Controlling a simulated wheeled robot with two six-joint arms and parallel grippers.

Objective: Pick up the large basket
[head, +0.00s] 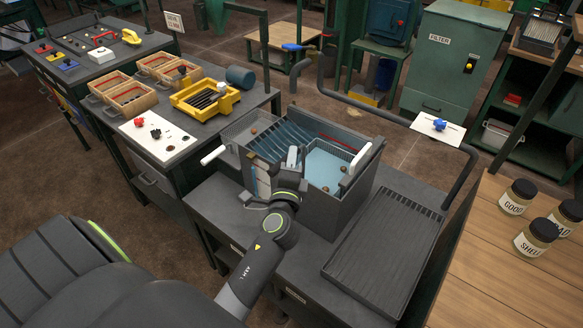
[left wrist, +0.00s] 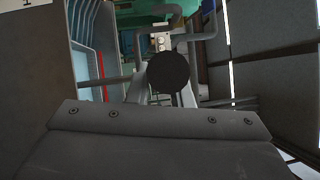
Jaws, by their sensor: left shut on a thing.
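My left gripper (head: 287,190) is low at the near side of the tank, close to the basket, and is shut. In the left wrist view a dark round end (left wrist: 168,72) stands just beyond my gripper body, with pale blue walls at the left. My right gripper is not in view.
The tank's right part (head: 327,165) holds blue water and small brown balls. A ribbed drain tray (head: 385,250) lies to its right. Labelled jars (head: 518,197) stand on the wooden table at right. A dark pipe (head: 463,180) arches behind. A yellow crate (head: 205,98) stands at left.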

